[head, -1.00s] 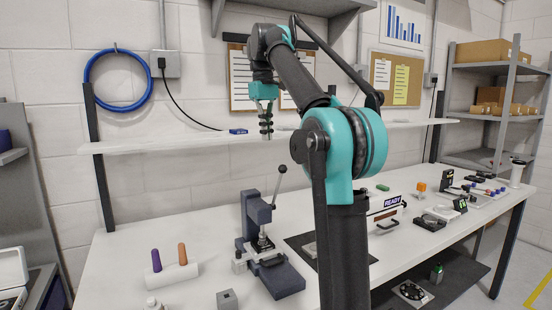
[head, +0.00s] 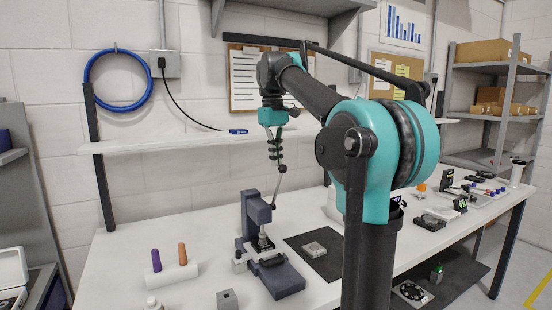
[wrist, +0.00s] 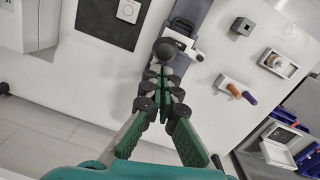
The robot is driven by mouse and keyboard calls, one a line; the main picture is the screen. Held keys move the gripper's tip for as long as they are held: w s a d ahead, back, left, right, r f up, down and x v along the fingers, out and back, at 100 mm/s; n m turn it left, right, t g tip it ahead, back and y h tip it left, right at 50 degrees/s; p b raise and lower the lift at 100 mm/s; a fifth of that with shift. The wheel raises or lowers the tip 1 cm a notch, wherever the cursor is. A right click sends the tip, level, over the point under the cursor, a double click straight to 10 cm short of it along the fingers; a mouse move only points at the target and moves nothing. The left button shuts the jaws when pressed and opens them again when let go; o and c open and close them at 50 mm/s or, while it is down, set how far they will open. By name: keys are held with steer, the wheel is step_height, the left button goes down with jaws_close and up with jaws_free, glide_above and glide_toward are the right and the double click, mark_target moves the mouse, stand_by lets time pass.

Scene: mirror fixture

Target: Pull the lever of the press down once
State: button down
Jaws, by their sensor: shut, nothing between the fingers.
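The press (head: 257,215) is a dark blue-grey bench press on the white table. Its lever (head: 278,190) stands up to the right, with a dark ball knob (head: 283,169) on top. My gripper (head: 281,163) is shut and empty, pointing down, with its fingertips right at the knob. In the wrist view the knob (wrist: 165,49) lies just past the closed fingertips (wrist: 160,72), over the press (wrist: 188,14). I cannot tell whether the fingertips touch the knob. The lower lever is hidden behind the knob in the wrist view.
A white block with purple and orange handles (head: 170,271) stands left of the press. A grey cube (head: 227,299) is in front. A dark mat with a grey plate (head: 314,249) lies to the right. A shelf (head: 190,144) runs along the wall behind.

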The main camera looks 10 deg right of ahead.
steer(key=shift+s, duration=0.1)
steer(key=shift+s+d+f+t, duration=0.1)
steer(key=shift+s+d+t, duration=0.05)
steer(key=shift+s+t, duration=0.15)
steer(key=shift+s+d+f+t, duration=0.1)
steer(key=shift+s+t, duration=0.1)
steer(key=shift+s, duration=0.2)
steer(key=s+d+f+t+y, duration=0.2)
steer(key=s+d+f+t, duration=0.1)
steer(key=s+f+t, duration=0.2)
steer(key=shift+s+f+t, duration=0.4)
steer(key=shift+s+f, duration=0.95)
steer(key=shift+s, duration=0.85)
steer(key=shift+f, duration=0.1)
steer(key=s+r, duration=0.3)
steer(key=r, duration=0.9)
steer(key=shift+s, duration=0.2)
